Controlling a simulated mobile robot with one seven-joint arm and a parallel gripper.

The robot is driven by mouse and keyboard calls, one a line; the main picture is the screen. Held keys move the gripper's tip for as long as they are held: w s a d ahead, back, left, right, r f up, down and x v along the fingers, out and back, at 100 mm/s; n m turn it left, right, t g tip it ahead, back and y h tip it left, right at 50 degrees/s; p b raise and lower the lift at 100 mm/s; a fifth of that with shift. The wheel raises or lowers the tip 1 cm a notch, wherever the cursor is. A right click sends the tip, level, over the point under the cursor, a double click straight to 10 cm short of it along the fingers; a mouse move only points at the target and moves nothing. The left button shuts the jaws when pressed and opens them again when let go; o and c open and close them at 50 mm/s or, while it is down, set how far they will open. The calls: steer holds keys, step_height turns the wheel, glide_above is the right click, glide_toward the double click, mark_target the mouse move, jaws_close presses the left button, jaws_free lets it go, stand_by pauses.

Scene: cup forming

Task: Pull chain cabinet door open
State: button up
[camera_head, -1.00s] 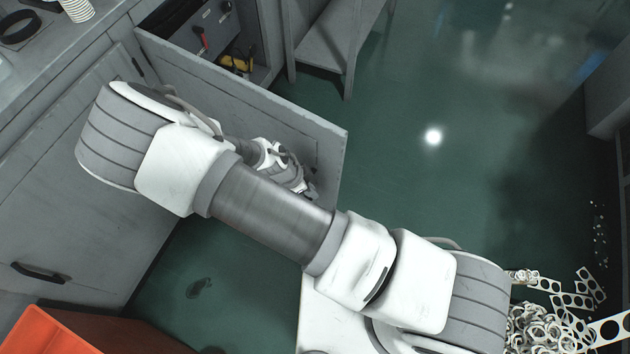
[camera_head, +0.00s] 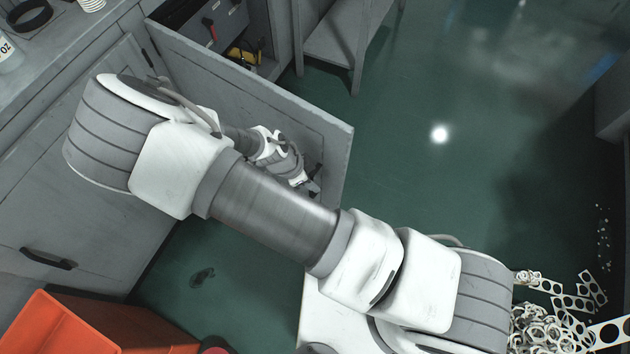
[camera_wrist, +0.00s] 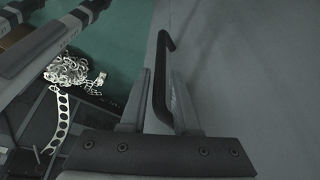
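The cabinet door (camera_head: 235,92) stands swung wide open from the grey cabinet at the left in the head view. In the wrist view its grey face (camera_wrist: 255,70) fills the right side, with a black bar handle (camera_wrist: 162,80) on it. My gripper (camera_wrist: 159,78) has one finger on each side of the handle, and the fingers look parted around it. Whether they touch the bar is hard to tell.
A grey shelf stand (camera_head: 335,45) is behind the door. An orange bin (camera_head: 60,325) is at the lower left. Scrap metal rings (camera_head: 550,325) lie at the lower right. Green floor (camera_head: 440,190) right of the door is clear.

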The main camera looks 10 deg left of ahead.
steer(key=p+v, duration=0.3)
steer(key=v, duration=1.1)
steer(key=shift+r, duration=0.35)
steer(key=d+r+n+g+y+p, duration=0.1)
steer(key=d+r+n+y, duration=0.3)
steer(key=r, duration=0.8)
steer(key=d+r+n+g+y+p, duration=0.1)
steer(key=d+r+n+y, duration=0.2)
steer(key=d+r, duration=0.55)
steer(key=s+d+r+n+t+h, duration=0.1)
steer(key=s+d+r+n+t, duration=0.1)
steer(key=d+r, duration=0.4)
steer(key=s+d+r+n+t+h+p, duration=0.1)
steer(key=s+d+r+n+t, duration=0.2)
steer(key=r, duration=0.7)
steer(key=s+d, duration=0.1)
steer(key=d, duration=0.1)
steer(key=shift+d+n+t+h, duration=0.3)
steer(key=shift+d+h, duration=0.1)
